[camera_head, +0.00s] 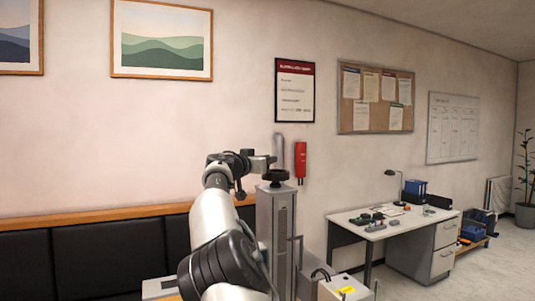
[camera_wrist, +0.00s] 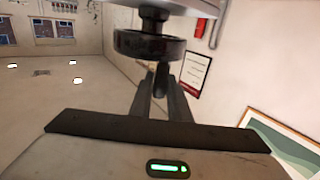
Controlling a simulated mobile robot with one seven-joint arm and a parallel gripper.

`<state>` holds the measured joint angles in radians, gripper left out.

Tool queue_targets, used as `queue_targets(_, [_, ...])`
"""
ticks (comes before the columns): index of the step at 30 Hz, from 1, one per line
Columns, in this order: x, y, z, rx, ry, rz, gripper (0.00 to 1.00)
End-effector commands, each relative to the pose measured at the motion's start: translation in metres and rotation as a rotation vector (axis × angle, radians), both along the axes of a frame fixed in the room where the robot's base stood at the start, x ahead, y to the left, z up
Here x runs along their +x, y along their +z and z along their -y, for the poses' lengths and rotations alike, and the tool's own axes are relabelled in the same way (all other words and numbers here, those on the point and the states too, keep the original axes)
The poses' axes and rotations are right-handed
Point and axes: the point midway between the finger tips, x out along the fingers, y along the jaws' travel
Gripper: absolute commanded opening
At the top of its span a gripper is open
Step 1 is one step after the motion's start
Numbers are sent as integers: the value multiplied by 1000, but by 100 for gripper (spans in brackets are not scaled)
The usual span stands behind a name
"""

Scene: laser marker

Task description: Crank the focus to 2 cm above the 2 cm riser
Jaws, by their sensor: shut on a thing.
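The laser marker's grey column (camera_head: 276,230) stands in the middle of the head view, with a black handwheel (camera_head: 272,176) on its top. The wheel (camera_wrist: 150,44) also shows close up at the top of the wrist view. My gripper (camera_head: 268,160) is at the wheel's height or just above it, at the column top. The 2 cm riser and the focus height cannot be made out.
A light box with a yellow label (camera_head: 345,290) is low beside the column. A red fire extinguisher (camera_head: 300,160) hangs on the wall behind. A desk (camera_head: 395,226) with small items stands to the right, and a black padded bench (camera_head: 90,262) runs along the left wall.

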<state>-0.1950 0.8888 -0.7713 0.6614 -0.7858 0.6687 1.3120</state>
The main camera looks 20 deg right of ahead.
Motion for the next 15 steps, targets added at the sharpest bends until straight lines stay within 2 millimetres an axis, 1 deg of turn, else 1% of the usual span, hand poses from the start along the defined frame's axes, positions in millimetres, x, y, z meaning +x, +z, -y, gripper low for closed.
queue_targets(1, [2,11,0,-7,-23,2,0])
queue_targets(4, [4,13,1,-11,-72,6,0])
queue_targets(7, [6,14,1,-15,-113,9,0])
queue_targets(15, [5,9,1,-11,-181,9,0])
